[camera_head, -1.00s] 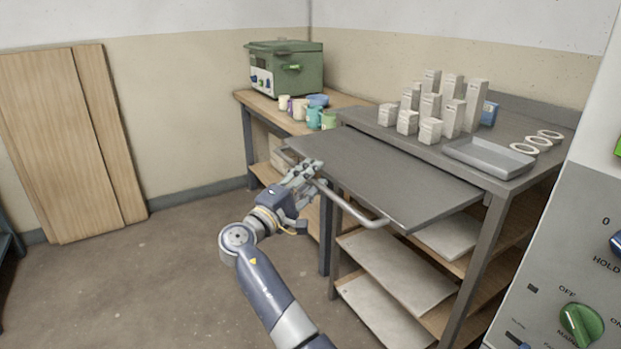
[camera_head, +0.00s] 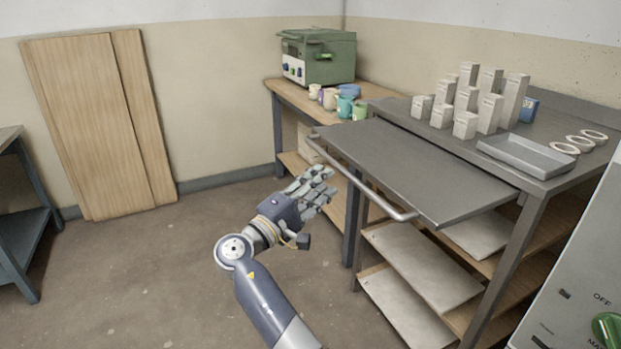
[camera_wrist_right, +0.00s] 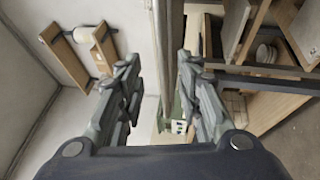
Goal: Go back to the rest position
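My right gripper (camera_head: 316,188) is in the middle of the head view, in front of the metal bench and left of its handle bar (camera_head: 372,186). It is apart from the bar in the picture. In the right wrist view my right gripper (camera_wrist_right: 160,95) shows its two fingers spread wide with nothing between them. The pulled-out dark shelf (camera_head: 430,170) with the bar along its edge sticks out from the bench. My left gripper is not in view.
Mugs (camera_head: 345,106) and a green kiln-like box (camera_head: 318,56) stand on the wooden table. White blocks (camera_head: 490,112), a grey tray (camera_head: 525,152) and rings (camera_head: 580,142) are on the bench. Wooden boards (camera_head: 95,125) lean on the wall. The floor (camera_head: 150,280) at left is clear.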

